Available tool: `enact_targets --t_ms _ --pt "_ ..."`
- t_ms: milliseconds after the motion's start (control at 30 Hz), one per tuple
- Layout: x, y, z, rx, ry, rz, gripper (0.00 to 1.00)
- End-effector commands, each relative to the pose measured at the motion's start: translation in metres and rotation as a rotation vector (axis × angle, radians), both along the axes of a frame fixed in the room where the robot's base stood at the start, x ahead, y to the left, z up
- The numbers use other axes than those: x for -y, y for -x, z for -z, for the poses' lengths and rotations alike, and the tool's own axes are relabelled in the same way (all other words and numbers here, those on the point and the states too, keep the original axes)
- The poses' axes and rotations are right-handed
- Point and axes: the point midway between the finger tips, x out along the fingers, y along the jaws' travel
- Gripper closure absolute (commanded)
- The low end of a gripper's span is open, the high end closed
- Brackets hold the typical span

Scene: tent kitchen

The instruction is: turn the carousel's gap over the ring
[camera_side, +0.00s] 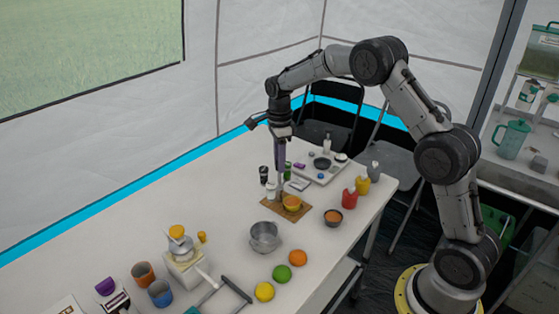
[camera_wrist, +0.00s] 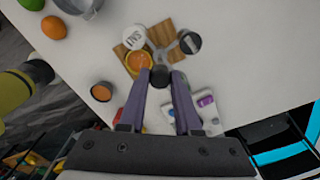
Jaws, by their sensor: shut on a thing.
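The carousel (camera_wrist: 166,53) is a small grey stand with spokes, seen from above in the wrist view. A white-lidded container with lettering (camera_wrist: 133,38) and a dark container (camera_wrist: 190,42) stand around it. An orange round thing (camera_wrist: 138,62) lies beside it on a wooden board (camera_wrist: 163,33); it also shows in the side view (camera_side: 292,203). My gripper (camera_wrist: 160,80) is shut on a dark round knob (camera_wrist: 160,73) above the carousel. In the side view my gripper (camera_side: 279,194) points straight down. I cannot clearly tell the ring or the gap.
A metal bowl (camera_side: 264,237) and a small bowl with orange contents (camera_side: 333,217) stand near the board. A white tray (camera_side: 320,175) with small items lies behind. Fruit and cups occupy the front.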

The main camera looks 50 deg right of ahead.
Motion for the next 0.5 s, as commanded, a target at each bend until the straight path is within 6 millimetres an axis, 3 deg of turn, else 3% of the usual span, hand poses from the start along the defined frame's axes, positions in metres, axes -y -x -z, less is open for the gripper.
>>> enact_targets --t_ms 500 --pt "0.0006 -0.0004 -0.0022 0.003 0.002 0.227 1.0"
